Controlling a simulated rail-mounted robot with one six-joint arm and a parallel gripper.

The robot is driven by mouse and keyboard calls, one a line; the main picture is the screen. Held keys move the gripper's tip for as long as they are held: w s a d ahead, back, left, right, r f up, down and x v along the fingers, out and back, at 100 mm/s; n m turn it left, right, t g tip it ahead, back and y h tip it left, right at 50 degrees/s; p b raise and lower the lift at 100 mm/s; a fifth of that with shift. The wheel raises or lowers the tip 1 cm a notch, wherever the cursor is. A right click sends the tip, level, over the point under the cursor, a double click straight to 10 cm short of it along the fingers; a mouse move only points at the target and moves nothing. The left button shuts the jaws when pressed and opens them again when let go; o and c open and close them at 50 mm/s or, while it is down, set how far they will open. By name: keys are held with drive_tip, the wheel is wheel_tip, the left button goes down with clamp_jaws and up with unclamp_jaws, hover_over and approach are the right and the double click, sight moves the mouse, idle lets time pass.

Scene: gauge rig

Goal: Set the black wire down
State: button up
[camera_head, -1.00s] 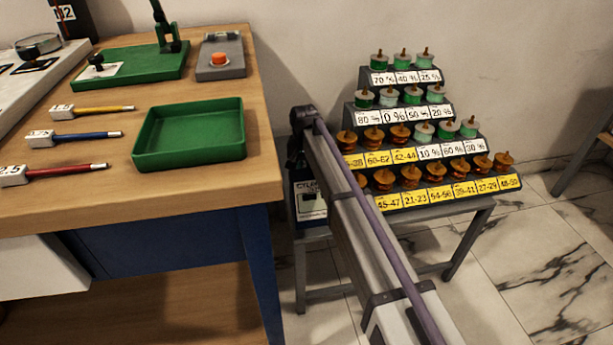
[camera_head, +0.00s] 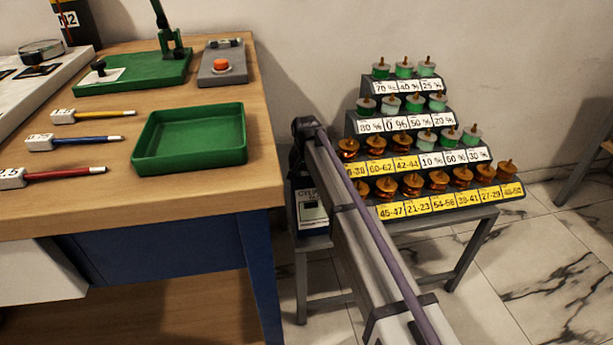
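No black wire shows in the head view. My gripper is not in view, so what it holds cannot be seen. A shallow green tray (camera_head: 190,167) lies near the right edge of the wooden workbench (camera_head: 110,205), and it looks empty. Left of the tray lie three thin rods with white labelled ends: a yellow one (camera_head: 95,114), a blue one (camera_head: 80,140) and a red one (camera_head: 60,174).
A green stand (camera_head: 135,75) and a grey box with an orange button (camera_head: 221,68) are at the bench's back. A stepped rack (camera_head: 460,213) of green and copper spools stands to the right. A long grey beam with a purple hose crosses in front of it.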

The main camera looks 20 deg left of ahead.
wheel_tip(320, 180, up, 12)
drive_tip(key=p, duration=1.1)
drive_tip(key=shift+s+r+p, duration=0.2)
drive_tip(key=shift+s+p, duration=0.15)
drive_tip(key=shift+p, duration=0.05)
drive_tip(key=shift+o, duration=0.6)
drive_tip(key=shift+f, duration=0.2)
